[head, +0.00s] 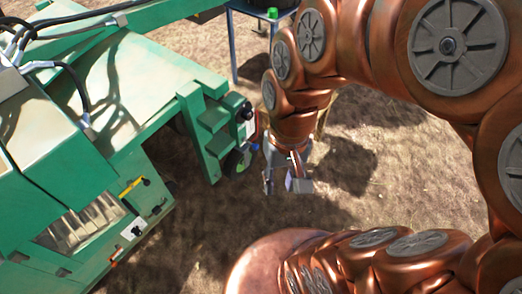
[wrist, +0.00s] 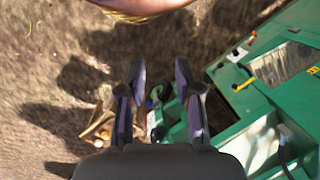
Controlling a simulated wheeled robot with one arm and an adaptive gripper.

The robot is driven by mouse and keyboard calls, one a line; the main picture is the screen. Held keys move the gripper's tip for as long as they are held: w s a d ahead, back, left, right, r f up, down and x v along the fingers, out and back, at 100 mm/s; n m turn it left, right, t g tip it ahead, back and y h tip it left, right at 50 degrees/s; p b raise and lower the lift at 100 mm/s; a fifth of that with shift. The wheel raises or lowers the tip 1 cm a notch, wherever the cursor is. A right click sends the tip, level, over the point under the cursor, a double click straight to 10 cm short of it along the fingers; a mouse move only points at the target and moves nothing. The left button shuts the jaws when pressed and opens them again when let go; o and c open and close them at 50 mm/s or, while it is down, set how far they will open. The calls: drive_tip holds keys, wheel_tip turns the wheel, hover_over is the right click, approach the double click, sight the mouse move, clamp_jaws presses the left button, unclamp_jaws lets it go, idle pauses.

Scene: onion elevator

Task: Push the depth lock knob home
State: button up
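No label marks the depth lock knob, so I cannot tell for sure which part it is. A yellow bar with a black end (head: 132,187) sits on the low side panel of the green machine (head: 150,75). Below it is a white plate with a small dark knob (head: 132,231). The bar also shows in the wrist view (wrist: 245,84), right of my fingers. My gripper (head: 283,184) hangs over bare soil, right of the panel and apart from it. In the wrist view my gripper (wrist: 160,64) has its two fingers apart with nothing held between them.
A green stepped bracket (head: 213,130) stands between the panel and my gripper, with a small wheel (head: 238,160) beside it. A blue-legged table (head: 262,25) stands at the back. Open soil (head: 205,235) lies between the panel and my arm.

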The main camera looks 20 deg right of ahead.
drive_tip(key=w+f+m+y+b, duration=0.1)
drive_tip(key=w+f+m+b, duration=0.1)
drive_tip(key=w+f+b, duration=0.1)
drive_tip(key=w+a+f+m+t+y+b, duration=0.1)
drive_tip(key=w+f+m+b, duration=0.1)
drive_tip(key=w+f, duration=0.3)
drive_tip(key=w+a+f+m+t+y+b, duration=0.1)
drive_tip(key=w+f+m+b, duration=0.1)
drive_tip(key=w+f+b, duration=0.2)
drive_tip(key=shift+w+a+m, duration=0.15)
drive_tip(key=shift+w+m, duration=0.05)
drive_tip(key=shift+m, duration=0.1)
clamp_jaws()
drive_tip(key=w+d+f+m+t+y+b, duration=0.1)
drive_tip(key=w+d+f+m+t+b, duration=0.2)
drive_tip(key=w+d+f+m+b, duration=0.35)
drive_tip(key=w+d+f+m+t+y+b, duration=0.15)
drive_tip(key=w+d+f+m+b, duration=0.25)
drive_tip(key=w+f+m+b, duration=0.5)
drive_tip(key=w+d+f+m+t+h+b, duration=0.1)
drive_tip(key=w+d+f+m, duration=0.1)
drive_tip(key=d+f, duration=0.4)
drive_tip(key=w+d+f+m+t+h+b, duration=0.1)
drive_tip(key=d+f+m, duration=0.3)
drive_tip(key=f, duration=0.5)
drive_tip(key=shift+w+d+t+b, duration=0.35)
drive_tip(key=shift+w+d+b, duration=0.4)
drive_tip(key=shift+d+b, duration=0.1)
drive_tip(key=shift+f, duration=0.1)
